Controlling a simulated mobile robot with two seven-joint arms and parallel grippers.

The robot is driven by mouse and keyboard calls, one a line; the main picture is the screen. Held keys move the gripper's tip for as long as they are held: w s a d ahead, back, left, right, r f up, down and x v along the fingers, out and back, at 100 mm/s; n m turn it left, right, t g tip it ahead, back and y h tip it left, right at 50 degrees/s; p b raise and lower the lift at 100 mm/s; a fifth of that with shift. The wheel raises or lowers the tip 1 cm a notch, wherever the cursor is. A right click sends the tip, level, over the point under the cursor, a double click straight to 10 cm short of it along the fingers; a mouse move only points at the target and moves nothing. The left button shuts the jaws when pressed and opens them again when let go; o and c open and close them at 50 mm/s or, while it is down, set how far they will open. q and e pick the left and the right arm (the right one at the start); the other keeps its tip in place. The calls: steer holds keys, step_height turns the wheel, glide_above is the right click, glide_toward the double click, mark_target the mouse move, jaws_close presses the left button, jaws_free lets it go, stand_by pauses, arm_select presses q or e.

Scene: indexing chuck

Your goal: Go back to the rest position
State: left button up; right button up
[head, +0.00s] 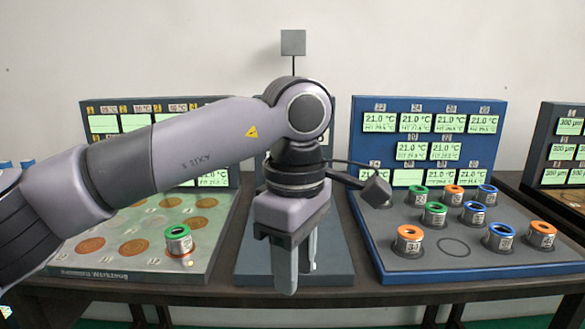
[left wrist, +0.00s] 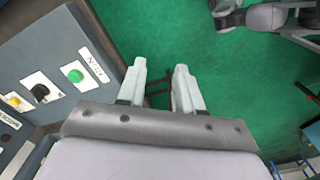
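My left gripper (head: 297,270) hangs fingers down at the middle of the head view, in front of the central console, with nothing between its fingers. In the left wrist view its two pale fingers (left wrist: 160,80) stand apart, with green floor showing between them. My left arm comes in from the left and hides part of the left board and most of the central console (head: 340,255). My right gripper does not show.
The left board (head: 150,275) bears copper discs and a green-ringed cylinder (head: 178,240). The blue-framed right board (head: 400,274) bears several ringed cylinders. Another board (head: 565,200) stands far right. The left wrist view shows a green button (left wrist: 75,75) on a panel and open green floor (left wrist: 215,70).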

arm_select(q)
steer(key=s+d+r+n+g+h+p, duration=0.25)
steer(key=s+d+n+g+h, duration=0.35)
steer(key=s+d+g+h, duration=0.7)
steer(key=w+a+f+n+t+h+p, duration=0.15)
steer(key=w+a+n+t+h, duration=0.4)
steer(key=n+t, duration=0.6)
steer(key=w+a+n+t+h+p, duration=0.2)
steer(key=w+a+n+t+h, duration=0.3)
steer(key=n+t, duration=0.7)
steer(key=w+a+f+n+t+y+p, duration=0.1)
steer(key=w+a+f+n+t+y, duration=0.15)
steer(key=f+n+t+y, duration=0.35)
steer(key=w+a+f+n+t+y, duration=0.2)
steer(key=a+f+n+y, duration=0.25)
steer(key=n, duration=0.45)
steer(key=s+a+f+n+g+y+p, duration=0.1)
steer(key=s+a+f+n+g+y, duration=0.3)
steer(key=s+a+f, duration=0.4)
steer(key=s+a+f+n+g+y+p, duration=0.1)
steer(key=s+a+f+n+g+y, duration=0.3)
steer(key=f, duration=1)
steer(key=s+a+n+y, duration=0.2)
steer(key=s+a+n, duration=0.2)
steer(key=n, duration=0.1)
steer(key=shift+s+y, duration=0.4)
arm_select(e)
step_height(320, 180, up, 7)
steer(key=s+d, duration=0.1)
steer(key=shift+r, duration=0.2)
